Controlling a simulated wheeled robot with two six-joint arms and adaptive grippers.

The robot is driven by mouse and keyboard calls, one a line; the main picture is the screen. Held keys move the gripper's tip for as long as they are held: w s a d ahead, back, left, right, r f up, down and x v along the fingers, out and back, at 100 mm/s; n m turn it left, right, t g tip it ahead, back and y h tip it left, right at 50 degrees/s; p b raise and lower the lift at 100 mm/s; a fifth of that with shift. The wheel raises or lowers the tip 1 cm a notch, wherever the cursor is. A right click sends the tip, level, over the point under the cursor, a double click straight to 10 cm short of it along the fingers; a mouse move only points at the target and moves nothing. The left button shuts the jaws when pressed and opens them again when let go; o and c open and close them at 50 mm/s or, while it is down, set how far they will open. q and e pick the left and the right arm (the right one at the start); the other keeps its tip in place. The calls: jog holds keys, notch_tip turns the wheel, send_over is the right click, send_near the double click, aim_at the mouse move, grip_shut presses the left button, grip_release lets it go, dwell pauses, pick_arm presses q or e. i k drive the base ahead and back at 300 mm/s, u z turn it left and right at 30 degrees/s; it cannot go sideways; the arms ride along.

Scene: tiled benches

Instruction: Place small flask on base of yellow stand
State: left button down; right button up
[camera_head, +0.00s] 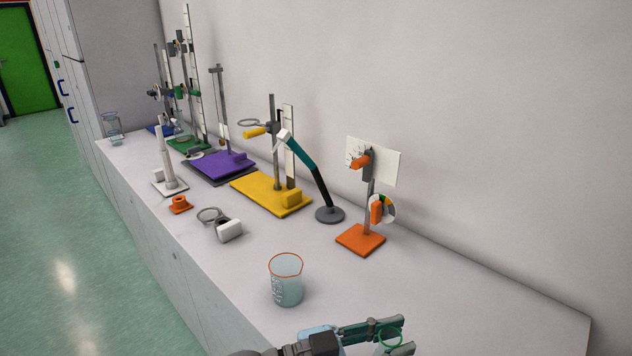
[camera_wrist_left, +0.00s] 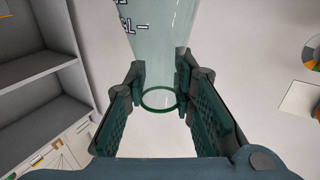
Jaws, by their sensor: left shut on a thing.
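The yellow stand has a flat yellow base (camera_head: 255,188) with an upright rod and a ring clamp, mid-bench near the wall. The gripper is well apart from it, nearer the camera. My right gripper is not in view.
An orange-rimmed beaker (camera_head: 286,284) stands between my gripper and the yellow stand. A teal-and-black lamp (camera_head: 311,175) and an orange stand (camera_head: 360,239) are right of the yellow base. A purple stand (camera_head: 215,163) is behind it. A white object (camera_head: 229,231) lies in front.

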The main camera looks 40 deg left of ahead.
aim_at(255, 180)
jog(key=z, duration=2.2)
jog(key=k, duration=2.8)
jog(key=u, duration=1.55)
jog(key=i, duration=0.95)
jog(key=u, duration=0.05)
